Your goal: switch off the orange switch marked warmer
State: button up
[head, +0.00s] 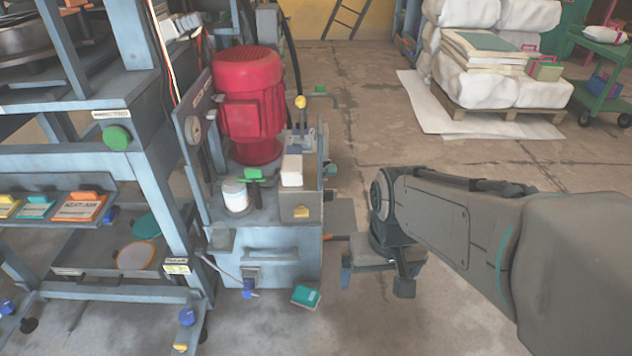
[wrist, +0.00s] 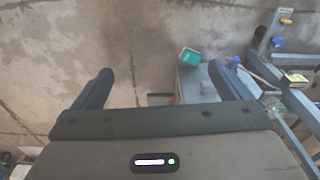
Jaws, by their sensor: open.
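An orange lever switch (head: 83,196) sits at the right end of a row on the blue-grey frame at the left of the head view. A label plate lies below it, but its writing is too small to read. A teal switch (head: 38,202) and a yellow switch (head: 6,200) stand to its left. My gripper (head: 375,284) is open and empty, pointing down over the floor, well to the right of the switches. In the wrist view both fingers of my gripper (wrist: 162,70) are spread with nothing between them. I cannot make out the orange switch in that view.
A pump unit with a red motor (head: 248,95) stands between my gripper and the switch row. A teal box (head: 306,296) lies at its foot and shows in the wrist view (wrist: 190,57). A loaded pallet (head: 510,113) is at the back right.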

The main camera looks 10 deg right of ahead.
dwell(0.4)
jog(key=shift+r, duration=0.1)
jog(key=c, duration=0.4)
notch_tip(320, 180, up, 3)
jog(key=p, duration=0.3)
jog(key=shift+a+r, duration=0.15)
jog(key=shift+r, duration=0.05)
grip_shut()
jog(key=shift+f, duration=0.1)
jog(key=shift+a, duration=0.1)
